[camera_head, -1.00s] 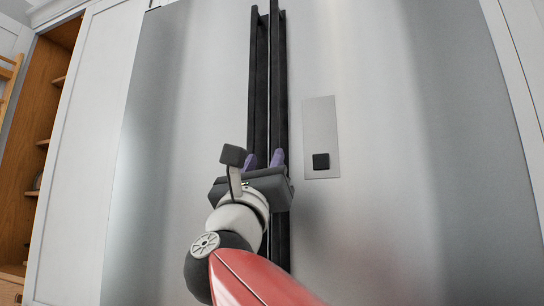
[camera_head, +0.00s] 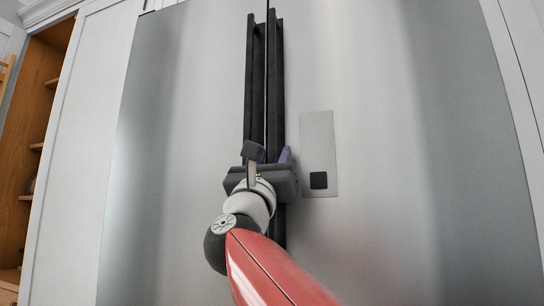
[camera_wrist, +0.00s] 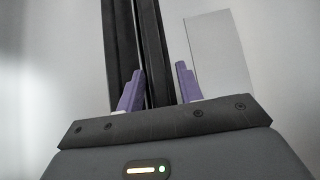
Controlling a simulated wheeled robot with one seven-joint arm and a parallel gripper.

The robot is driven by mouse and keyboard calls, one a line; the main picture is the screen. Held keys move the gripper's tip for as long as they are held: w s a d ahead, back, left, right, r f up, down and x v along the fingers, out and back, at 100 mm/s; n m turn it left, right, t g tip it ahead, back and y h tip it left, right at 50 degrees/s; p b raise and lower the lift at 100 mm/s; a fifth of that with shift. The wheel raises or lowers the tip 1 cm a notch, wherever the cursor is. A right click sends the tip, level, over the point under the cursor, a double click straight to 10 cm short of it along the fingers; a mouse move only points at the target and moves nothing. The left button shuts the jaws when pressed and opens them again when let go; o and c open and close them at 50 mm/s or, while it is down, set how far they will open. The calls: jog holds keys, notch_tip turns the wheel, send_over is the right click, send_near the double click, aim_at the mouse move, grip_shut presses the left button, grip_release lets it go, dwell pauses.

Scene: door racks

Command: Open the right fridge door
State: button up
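The right fridge door (camera_head: 385,110) is brushed steel and sits flush with the left door (camera_head: 185,120). Its black vertical handle (camera_head: 276,90) stands beside the left door's matching handle (camera_head: 254,90) at the centre seam. My gripper (camera_wrist: 158,72) is open at the lower part of the handles. In the wrist view its purple fingers straddle the right handle (camera_wrist: 153,45), the left one overlapping the left handle (camera_wrist: 119,45) and the right one clear to its right. In the head view only the right finger shows; the left is hidden. Contact with the handle cannot be told.
A grey panel with a black square (camera_head: 319,180) is on the right door, just right of my gripper. White cabinet panels flank the fridge, and an open wooden shelf unit (camera_head: 37,130) stands at the far left.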

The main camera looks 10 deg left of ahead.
grip_shut()
jog(key=shift+s, duration=0.15)
